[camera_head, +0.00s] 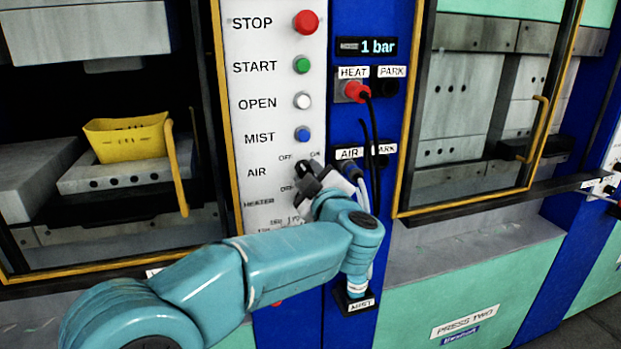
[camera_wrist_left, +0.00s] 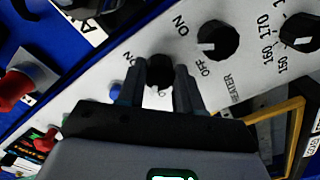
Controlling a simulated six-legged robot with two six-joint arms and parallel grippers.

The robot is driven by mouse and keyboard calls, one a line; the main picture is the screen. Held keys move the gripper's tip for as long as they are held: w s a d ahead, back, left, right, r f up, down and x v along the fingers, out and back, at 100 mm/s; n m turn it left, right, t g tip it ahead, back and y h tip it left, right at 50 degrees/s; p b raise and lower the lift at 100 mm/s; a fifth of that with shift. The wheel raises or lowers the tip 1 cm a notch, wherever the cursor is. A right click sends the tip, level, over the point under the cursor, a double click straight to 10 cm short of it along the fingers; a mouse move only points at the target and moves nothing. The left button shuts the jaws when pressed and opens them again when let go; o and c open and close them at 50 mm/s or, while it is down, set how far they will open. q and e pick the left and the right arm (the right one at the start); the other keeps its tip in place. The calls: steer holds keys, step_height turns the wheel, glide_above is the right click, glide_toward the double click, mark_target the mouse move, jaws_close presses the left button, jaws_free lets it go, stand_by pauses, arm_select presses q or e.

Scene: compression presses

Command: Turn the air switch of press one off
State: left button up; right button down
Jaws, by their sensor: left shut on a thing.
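The air switch shows in the left wrist view as a black rotary knob (camera_wrist_left: 158,72) on the white control panel (camera_head: 262,120). In the head view my gripper hides most of it, beside the AIR label and below the OFF and ON marks. My left gripper (camera_head: 306,178) is at the switch, and in the left wrist view its two dark fingers (camera_wrist_left: 159,88) stand on either side of the knob, shut on it. My right gripper is in neither view.
Red stop (camera_head: 306,22), green start, white open and blue mist (camera_head: 303,134) buttons sit above. The heater switch (camera_wrist_left: 218,40) is close beside the air switch. A red plug (camera_head: 356,91) and cables hang to the right. A yellow bin (camera_head: 127,138) stands in the left press.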

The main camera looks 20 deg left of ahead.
arm_select(q)
steer(key=o, duration=1)
steer(key=shift+o, duration=0.2)
steer(key=b+v, duration=0.3)
steer(key=v, duration=1.3)
steer(key=shift+s+d, duration=0.1)
steer(key=shift+s, duration=0.05)
